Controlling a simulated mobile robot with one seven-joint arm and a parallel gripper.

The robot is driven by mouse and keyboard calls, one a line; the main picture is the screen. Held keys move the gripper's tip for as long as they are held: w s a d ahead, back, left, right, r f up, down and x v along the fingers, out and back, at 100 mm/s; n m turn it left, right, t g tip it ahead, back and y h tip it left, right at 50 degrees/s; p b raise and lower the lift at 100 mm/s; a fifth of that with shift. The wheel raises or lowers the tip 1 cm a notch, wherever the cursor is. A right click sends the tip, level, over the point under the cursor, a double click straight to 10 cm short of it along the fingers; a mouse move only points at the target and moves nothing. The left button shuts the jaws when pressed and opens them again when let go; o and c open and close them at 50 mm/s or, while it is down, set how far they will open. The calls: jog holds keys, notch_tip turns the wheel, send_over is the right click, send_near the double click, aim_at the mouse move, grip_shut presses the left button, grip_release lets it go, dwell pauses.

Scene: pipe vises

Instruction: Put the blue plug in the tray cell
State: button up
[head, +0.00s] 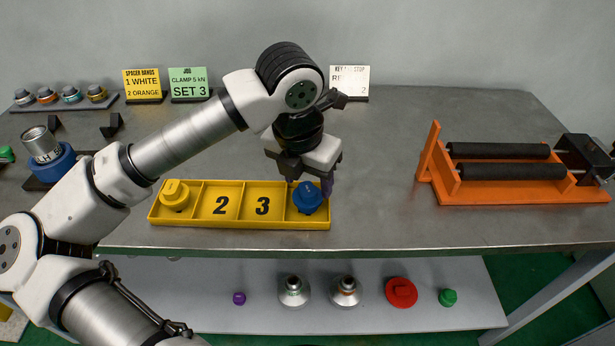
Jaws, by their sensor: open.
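The blue plug (308,199) is in the rightmost cell of the yellow tray (239,224). Whether it rests fully on the cell floor is hard to tell. My gripper (309,182) is directly above the plug, fingers pointing down and apart, one on each side near its top. It is open, and I cannot tell whether a finger touches the plug. A yellow plug (175,195) sits in the leftmost cell. The two middle cells, marked 2 and 3, are empty.
An orange roller stand (520,190) is at the right. Signs (188,85) and a strip of small fittings (67,100) are at the back. A blue-based cylinder (47,155) stands left. Plugs and fittings, including a red one (401,292), lie on the lower shelf.

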aim_at(301, 205)
notch_tip(301, 205, up, 11)
jog(key=s+a, duration=0.1)
jog(key=s, duration=0.1)
jog(key=shift+a+r, duration=0.1)
dwell(0.4)
